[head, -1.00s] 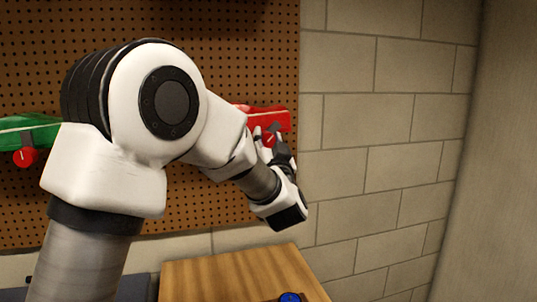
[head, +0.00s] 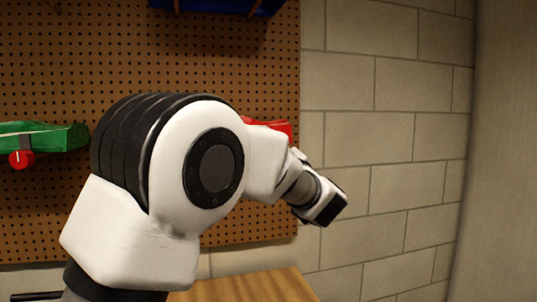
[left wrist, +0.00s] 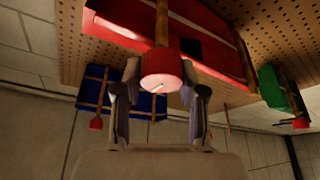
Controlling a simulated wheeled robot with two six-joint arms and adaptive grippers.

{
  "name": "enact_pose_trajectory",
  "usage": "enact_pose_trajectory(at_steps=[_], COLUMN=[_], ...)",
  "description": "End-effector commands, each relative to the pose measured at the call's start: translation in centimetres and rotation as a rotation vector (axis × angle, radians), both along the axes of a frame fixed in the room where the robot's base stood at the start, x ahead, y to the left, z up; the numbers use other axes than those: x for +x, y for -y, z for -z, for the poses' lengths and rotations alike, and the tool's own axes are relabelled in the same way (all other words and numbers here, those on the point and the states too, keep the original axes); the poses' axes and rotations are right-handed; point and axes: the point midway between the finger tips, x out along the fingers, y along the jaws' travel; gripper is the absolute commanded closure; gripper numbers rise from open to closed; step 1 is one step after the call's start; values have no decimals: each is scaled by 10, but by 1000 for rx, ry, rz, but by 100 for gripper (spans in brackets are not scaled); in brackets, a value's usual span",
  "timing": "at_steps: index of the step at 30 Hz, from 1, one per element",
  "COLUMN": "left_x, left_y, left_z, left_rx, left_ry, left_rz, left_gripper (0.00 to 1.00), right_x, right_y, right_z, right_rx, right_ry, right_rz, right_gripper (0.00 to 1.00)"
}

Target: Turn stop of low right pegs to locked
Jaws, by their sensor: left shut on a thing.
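The red peg holder (head: 268,127) is on the pegboard at the right edge in the head view, largely hidden by my left arm. In the left wrist view the red holder (left wrist: 215,50) fills the top, with its round red stop knob (left wrist: 162,70) in front. My left gripper (left wrist: 161,82) is shut on this knob, one finger on each side. A short white mark on the knob's face sits slanted. Whether that is the locked position I cannot tell. In the head view the knob and fingertips are hidden behind my wrist. My right gripper is not in view.
A green holder (head: 45,137) with a red knob (head: 21,159) is on the left of the pegboard (head: 60,85). A blue holder (head: 215,6) is at the top. A wooden table top (head: 250,287) is below. A block wall (head: 385,120) stands to the right.

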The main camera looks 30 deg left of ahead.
Motion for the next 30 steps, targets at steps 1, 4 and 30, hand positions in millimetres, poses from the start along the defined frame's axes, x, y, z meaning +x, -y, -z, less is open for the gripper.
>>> enact_pose_trajectory(at_steps=[1, 4, 30], left_x=[0, 0, 0], left_y=[0, 0, -1], left_z=[-3, -3, -1], left_rx=[-13, -39, -71], left_ry=[25, 54, 84], left_rz=[2, 2, 1], left_gripper=[94, 94, 37], right_x=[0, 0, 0], right_y=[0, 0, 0], right_z=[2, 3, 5], right_rx=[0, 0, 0], right_ry=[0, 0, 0], right_rz=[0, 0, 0], right_gripper=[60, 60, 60])
